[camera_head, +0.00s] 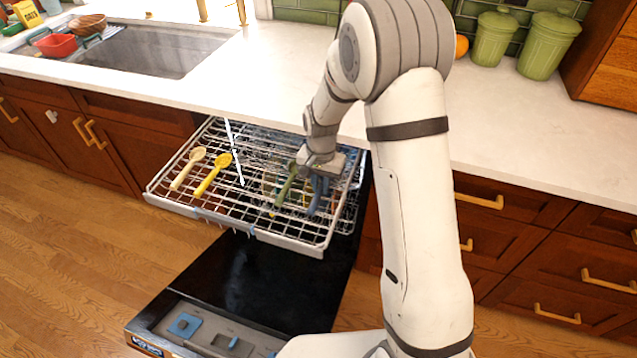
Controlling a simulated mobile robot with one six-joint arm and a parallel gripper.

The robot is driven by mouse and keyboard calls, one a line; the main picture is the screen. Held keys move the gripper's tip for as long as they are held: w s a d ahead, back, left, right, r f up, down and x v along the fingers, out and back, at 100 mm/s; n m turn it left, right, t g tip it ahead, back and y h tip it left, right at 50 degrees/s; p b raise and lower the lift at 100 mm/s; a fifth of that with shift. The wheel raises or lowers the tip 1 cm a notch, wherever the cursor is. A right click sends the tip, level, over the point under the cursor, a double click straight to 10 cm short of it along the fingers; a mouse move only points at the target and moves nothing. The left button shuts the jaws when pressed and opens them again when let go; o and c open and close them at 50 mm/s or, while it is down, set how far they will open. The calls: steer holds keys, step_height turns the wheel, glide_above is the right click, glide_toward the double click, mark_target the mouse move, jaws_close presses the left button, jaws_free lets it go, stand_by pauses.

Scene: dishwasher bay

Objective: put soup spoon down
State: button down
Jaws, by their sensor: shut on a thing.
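My gripper (320,172) points down over the right part of the pulled-out upper dishwasher rack (285,236). It is shut on a blue utensil (316,197) that looks like a spoon, with its handle slanting down toward the rack's front. The gripper hides part of it, and I cannot tell whether it touches the wires. A green spoon (285,186) is just left of the gripper. A yellow spoon (212,175) and a cream spoon (187,169) lie side by side on the left part of the rack.
The dishwasher door (265,280) is open below the rack. The counter (285,70) is just behind, with a sink (150,50) at left and green canisters (548,45) at right. Rack space between the yellow and green spoons looks mostly clear.

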mark_target(321, 187)
steer(key=shift+f, duration=0.15)
steer(key=c, duration=1.4)
jaws_free()
steer(key=shift+o, duration=0.2)
step_height(321, 187, up, 12)
steer(key=s+d+r+n+t, duration=0.1)
steer(key=s+d+r, duration=0.2)
steer(key=s, duration=0.5)
steer(key=s+d+r+n+t, duration=0.1)
steer(key=s+d+r+n, duration=0.1)
steer(key=s, duration=0.5)
steer(key=s+d+r+n, duration=0.1)
steer(key=s+d+r, duration=0.2)
steer(key=s+d, duration=0.2)
steer(key=s, duration=0.3)
steer(key=shift+s+d+r+n+t, duration=0.3)
steer(key=shift+s+d+r+t, duration=0.05)
steer(key=shift+r+t, duration=0.05)
